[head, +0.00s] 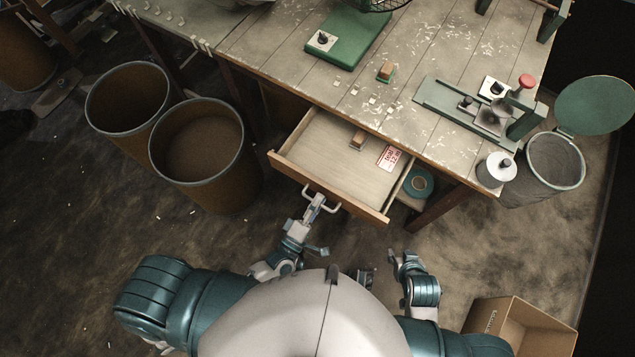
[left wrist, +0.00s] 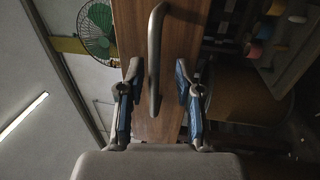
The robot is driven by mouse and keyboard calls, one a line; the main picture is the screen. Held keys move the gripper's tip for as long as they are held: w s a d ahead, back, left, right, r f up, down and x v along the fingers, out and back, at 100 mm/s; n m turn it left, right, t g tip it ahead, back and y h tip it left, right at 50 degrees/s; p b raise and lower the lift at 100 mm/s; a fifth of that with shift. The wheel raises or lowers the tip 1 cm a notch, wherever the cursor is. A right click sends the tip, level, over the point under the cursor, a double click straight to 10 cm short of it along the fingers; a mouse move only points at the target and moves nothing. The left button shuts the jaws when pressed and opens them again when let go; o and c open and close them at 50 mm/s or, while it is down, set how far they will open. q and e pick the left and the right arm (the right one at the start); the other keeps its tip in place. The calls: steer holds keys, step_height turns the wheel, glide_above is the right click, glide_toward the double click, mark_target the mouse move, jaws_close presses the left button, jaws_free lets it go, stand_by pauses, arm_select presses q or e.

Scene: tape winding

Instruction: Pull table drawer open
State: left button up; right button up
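The wooden table drawer (head: 330,170) stands well out from the table's front, open at the top in the head view. Its pale metal handle (head: 321,200) is on the drawer front. My left gripper (head: 313,208) is at this handle. In the left wrist view, the handle bar (left wrist: 155,65) runs between the two blue-padded fingers of my left gripper (left wrist: 156,95). The fingers are spread, with a gap on each side of the bar. My right gripper (head: 388,266) is low in the head view, away from the drawer; its finger opening is unclear.
A small block and a red-and-white label (head: 389,157) lie in the drawer. The worktable (head: 430,60) carries a green-based device and a metal fixture. Two brown bins (head: 205,150) stand left of the drawer. A cardboard box (head: 515,330) is at lower right.

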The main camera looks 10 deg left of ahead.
arm_select(q)
steer(key=shift+r, duration=0.1)
steer(key=v, duration=1.2)
